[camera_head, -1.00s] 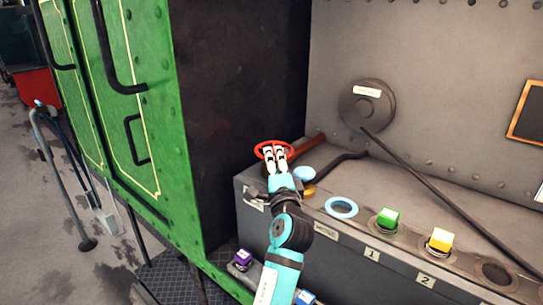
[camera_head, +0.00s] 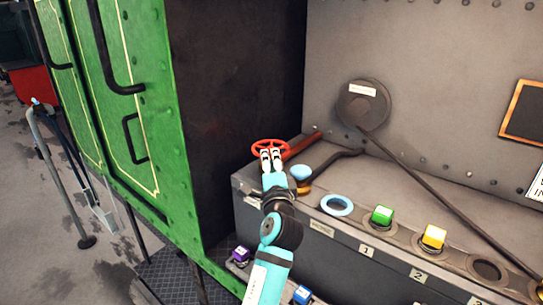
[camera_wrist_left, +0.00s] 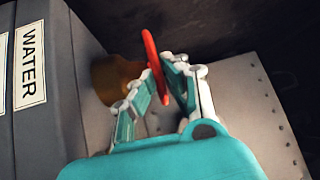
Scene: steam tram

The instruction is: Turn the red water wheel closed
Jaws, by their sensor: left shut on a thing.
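The red water wheel (camera_head: 271,146) stands at the left end of the grey console, near the dark wall. My left gripper (camera_head: 271,158) reaches it from the front, with its fingers at the near side of the rim. In the left wrist view the wheel (camera_wrist_left: 153,58) shows edge-on between the two fingers of the left gripper (camera_wrist_left: 165,88), which is shut on its rim. A brass-coloured stem (camera_wrist_left: 115,78) joins the wheel, beside a label reading WATER (camera_wrist_left: 31,62). My right gripper is not in view.
A blue-topped knob (camera_head: 300,173) is close right of my gripper. A long dark lever (camera_head: 430,200) crosses the console. Green panels (camera_head: 140,60) stand at left.

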